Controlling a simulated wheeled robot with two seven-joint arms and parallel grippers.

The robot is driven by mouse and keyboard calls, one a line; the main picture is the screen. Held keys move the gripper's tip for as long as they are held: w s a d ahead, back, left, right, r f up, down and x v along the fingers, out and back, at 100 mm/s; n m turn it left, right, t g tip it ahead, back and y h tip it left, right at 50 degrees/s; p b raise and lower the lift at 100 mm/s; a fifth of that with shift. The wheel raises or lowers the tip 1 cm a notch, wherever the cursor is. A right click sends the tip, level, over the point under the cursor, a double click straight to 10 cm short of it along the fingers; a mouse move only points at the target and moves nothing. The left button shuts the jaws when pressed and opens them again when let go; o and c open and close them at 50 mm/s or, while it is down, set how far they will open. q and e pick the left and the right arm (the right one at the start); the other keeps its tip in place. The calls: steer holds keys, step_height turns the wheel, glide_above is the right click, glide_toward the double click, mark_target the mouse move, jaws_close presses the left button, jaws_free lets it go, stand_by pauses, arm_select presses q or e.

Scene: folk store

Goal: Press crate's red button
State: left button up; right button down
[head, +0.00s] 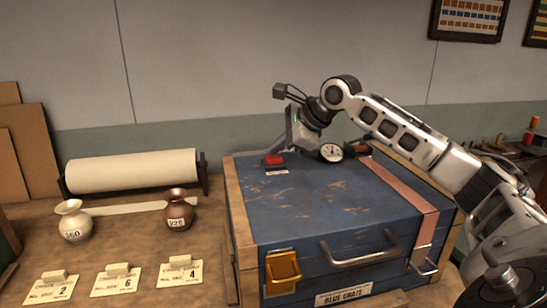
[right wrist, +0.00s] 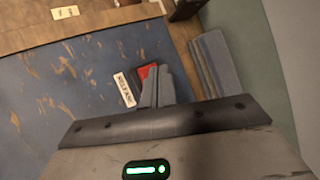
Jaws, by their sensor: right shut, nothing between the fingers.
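The blue crate (head: 330,210) stands on the bench with wooden corner posts and a scuffed blue lid. Its red button (head: 274,159) sits near the back left of the lid, with a small white label in front of it. My right gripper (head: 277,147) is shut and empty, with its fingertips just over or beside the button. In the right wrist view the closed fingers (right wrist: 156,88) partly cover the red button (right wrist: 147,72). I cannot tell whether they touch it. My left gripper is not in view.
A round gauge (head: 331,152) sits on the lid right of the button. A copper strap (head: 400,184), a front handle (head: 360,252) and a yellow latch (head: 283,272) are on the crate. A white vase (head: 74,221), a brown vase (head: 177,210) and a paper roll (head: 130,170) stand left.

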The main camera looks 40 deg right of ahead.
mark_target(278, 158)
steer(key=shift+f, duration=0.55)
stand_by(0.5)
steer(key=shift+r+p, duration=0.8)
steer(key=shift+r, duration=0.15)
step_height(278, 158, up, 5)
steer(key=p, duration=0.5)
steer(key=shift+r+p, duration=0.1)
steer(key=shift+p, duration=0.2)
stand_by(0.4)
